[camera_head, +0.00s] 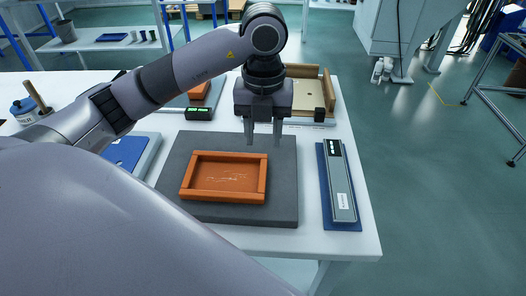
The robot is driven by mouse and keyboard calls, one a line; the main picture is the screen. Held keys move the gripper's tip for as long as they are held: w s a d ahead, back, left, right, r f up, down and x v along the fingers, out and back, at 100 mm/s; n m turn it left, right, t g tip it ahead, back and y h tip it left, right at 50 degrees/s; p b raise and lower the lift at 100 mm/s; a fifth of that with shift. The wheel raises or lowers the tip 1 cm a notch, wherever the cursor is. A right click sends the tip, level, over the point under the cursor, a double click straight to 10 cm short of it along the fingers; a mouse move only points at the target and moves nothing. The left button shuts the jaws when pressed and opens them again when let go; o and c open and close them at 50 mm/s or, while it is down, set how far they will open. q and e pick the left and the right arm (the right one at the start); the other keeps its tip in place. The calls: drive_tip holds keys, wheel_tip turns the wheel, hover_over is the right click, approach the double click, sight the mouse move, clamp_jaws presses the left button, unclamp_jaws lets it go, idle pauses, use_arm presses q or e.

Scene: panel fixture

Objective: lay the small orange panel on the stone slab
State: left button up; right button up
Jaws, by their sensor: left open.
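A small orange panel (222,178) with a raised rim lies flat on the dark grey stone slab (283,205), left of the slab's middle. Its recessed face carries pale scratch-like marks. My left gripper (264,141) points down over the back right part of the slab, just behind the panel's right back corner. Its two fingers are apart with nothing between them, and it appears clear of the panel. My right gripper is not in view.
A blue tray with a grey bar-shaped instrument (340,184) lies right of the slab. Behind stand a device with a green display (198,113), an orange piece (199,90), and a wooden-edged fixture (310,98). A blue plate (125,151) is at left. The white table (363,215) ends at right.

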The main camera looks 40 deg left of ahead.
use_arm(q)
drive_tip(key=shift+r, duration=0.95)
drive_tip(key=shift+s+f, duration=0.1)
